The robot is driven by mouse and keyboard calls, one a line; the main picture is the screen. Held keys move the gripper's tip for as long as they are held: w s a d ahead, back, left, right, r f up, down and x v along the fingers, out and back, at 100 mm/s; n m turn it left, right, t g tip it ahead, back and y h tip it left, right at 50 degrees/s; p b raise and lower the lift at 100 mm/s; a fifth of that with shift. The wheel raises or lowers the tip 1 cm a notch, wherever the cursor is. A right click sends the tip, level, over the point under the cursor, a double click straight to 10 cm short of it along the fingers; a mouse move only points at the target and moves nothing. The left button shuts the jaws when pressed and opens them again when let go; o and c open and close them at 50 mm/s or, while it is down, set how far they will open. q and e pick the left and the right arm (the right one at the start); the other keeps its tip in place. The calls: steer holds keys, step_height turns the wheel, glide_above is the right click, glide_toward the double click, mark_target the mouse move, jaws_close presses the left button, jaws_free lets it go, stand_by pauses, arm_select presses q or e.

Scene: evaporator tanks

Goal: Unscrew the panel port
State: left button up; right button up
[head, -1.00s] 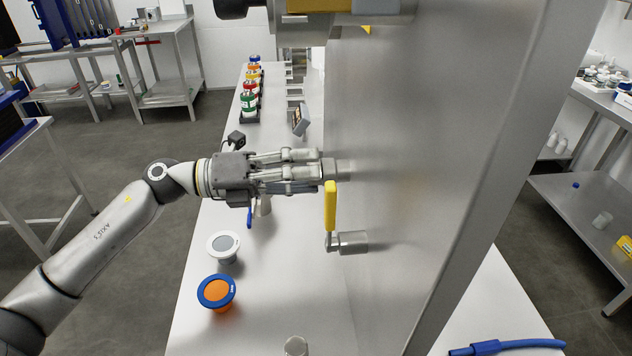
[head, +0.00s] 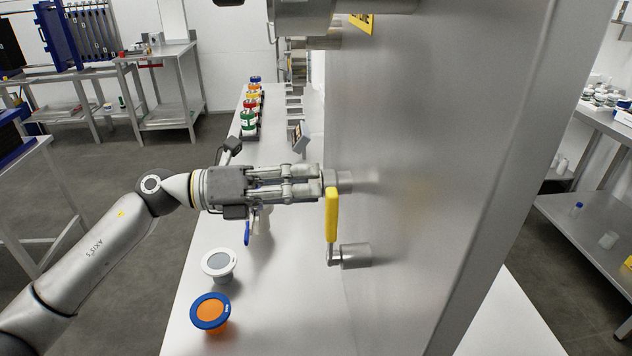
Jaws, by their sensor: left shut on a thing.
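The panel port (head: 343,181) is a short metal stub that sticks out to the left from the steel panel (head: 420,150). My left gripper (head: 318,182) comes in from the left, level with the port. Its fingers are shut on the port's outer end and hide part of it. My right gripper is not in view.
A yellow valve handle (head: 332,214) on a second metal stub (head: 352,256) hangs just below the port, close to my fingers. A white-rimmed cup (head: 219,264), a blue-rimmed orange cup (head: 210,313) and several bottles (head: 248,120) stand on the white bench (head: 275,300).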

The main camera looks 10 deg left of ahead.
arm_select(q)
steer(key=shift+r+p, duration=0.25)
steer(key=shift+p, duration=0.15)
jaws_close()
steer(key=n+p, duration=0.5)
steer(key=p, duration=0.1)
steer(key=n+p, duration=0.5)
steer(key=p, duration=0.2)
